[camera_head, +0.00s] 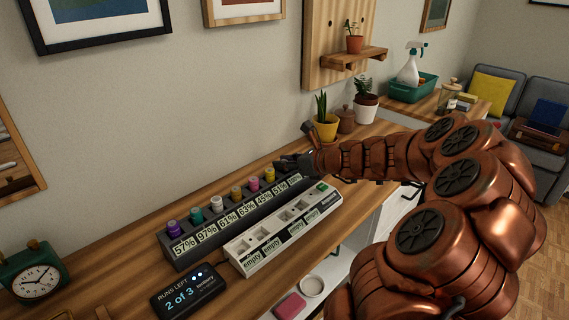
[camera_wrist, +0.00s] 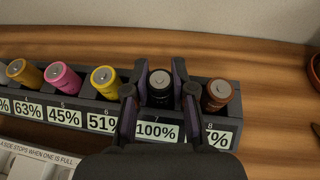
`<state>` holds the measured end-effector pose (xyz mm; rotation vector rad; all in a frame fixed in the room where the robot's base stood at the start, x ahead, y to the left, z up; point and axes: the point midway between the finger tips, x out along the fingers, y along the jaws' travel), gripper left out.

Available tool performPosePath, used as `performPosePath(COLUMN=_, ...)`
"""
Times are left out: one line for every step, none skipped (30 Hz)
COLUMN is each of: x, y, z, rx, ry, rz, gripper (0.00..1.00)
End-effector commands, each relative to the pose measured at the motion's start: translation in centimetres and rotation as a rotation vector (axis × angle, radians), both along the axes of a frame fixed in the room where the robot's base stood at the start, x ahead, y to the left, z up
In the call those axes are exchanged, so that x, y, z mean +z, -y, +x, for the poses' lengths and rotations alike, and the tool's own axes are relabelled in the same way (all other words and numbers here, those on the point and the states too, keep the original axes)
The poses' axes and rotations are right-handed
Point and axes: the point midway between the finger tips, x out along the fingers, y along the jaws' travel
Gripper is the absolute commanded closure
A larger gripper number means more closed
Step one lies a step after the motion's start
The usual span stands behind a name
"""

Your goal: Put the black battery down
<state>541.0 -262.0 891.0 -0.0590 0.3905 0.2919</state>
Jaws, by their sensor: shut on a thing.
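The black battery (camera_wrist: 160,82) stands upright in slot 7 of the dark battery rack (camera_wrist: 222,124), above a label reading 100%. I cannot tell whether it rests on the slot's bottom. My gripper (camera_wrist: 160,95) is shut on it, one finger on each side. In the head view my gripper (camera_head: 303,160) is at the rack's far right end and hides the battery. A brown battery (camera_wrist: 217,92) stands just right of the fingers, and a yellow one (camera_wrist: 104,80) just left.
A pink battery (camera_wrist: 64,78) and several others fill the rack to the left. A white tray (camera_head: 262,252) with labels reading empty lies in front. A display (camera_head: 188,290) reads "2 of 3". Yellow-potted plant (camera_head: 325,128) stands behind my gripper.

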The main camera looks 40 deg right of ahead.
Motion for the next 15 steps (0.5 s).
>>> performPosePath(x=0.09, y=0.01, z=0.00, rx=0.000, ry=0.000, rz=-0.001, gripper=1.00)
performPosePath(x=0.10, y=0.00, z=-0.01, rx=0.000, ry=0.001, rz=0.000, gripper=1.00)
performPosePath(x=0.11, y=0.00, z=-0.01, rx=0.000, ry=0.001, rz=0.000, gripper=1.00)
performPosePath(x=0.11, y=0.00, z=-0.01, rx=0.000, ry=0.001, rz=0.000, gripper=1.00)
performPosePath(x=0.09, y=-0.01, z=-0.01, rx=0.000, ry=0.001, rz=0.000, gripper=1.00)
performPosePath(x=0.03, y=-0.01, z=-0.01, rx=0.000, ry=0.001, rz=0.000, gripper=1.00)
performPosePath(x=-0.05, y=-0.02, z=-0.02, rx=0.001, ry=0.001, rz=0.001, gripper=1.00)
performPosePath(x=-0.13, y=-0.02, z=-0.01, rx=0.001, ry=0.001, rz=0.002, gripper=1.00)
performPosePath(x=-0.15, y=-0.02, z=-0.01, rx=0.001, ry=0.001, rz=0.001, gripper=0.73)
performPosePath(x=-0.13, y=-0.02, z=-0.01, rx=0.000, ry=0.001, rz=0.000, gripper=0.70)
performPosePath(x=-0.13, y=-0.02, z=-0.01, rx=0.000, ry=0.001, rz=0.000, gripper=0.67)
performPosePath(x=-0.13, y=-0.03, z=-0.02, rx=0.001, ry=0.001, rz=0.001, gripper=0.63)
performPosePath(x=-0.13, y=-0.03, z=-0.02, rx=0.001, ry=0.001, rz=0.001, gripper=0.60)
performPosePath(x=-0.13, y=-0.03, z=-0.02, rx=0.001, ry=0.001, rz=0.001, gripper=0.56)
performPosePath(x=-0.13, y=-0.03, z=-0.02, rx=0.001, ry=0.001, rz=0.001, gripper=0.52)
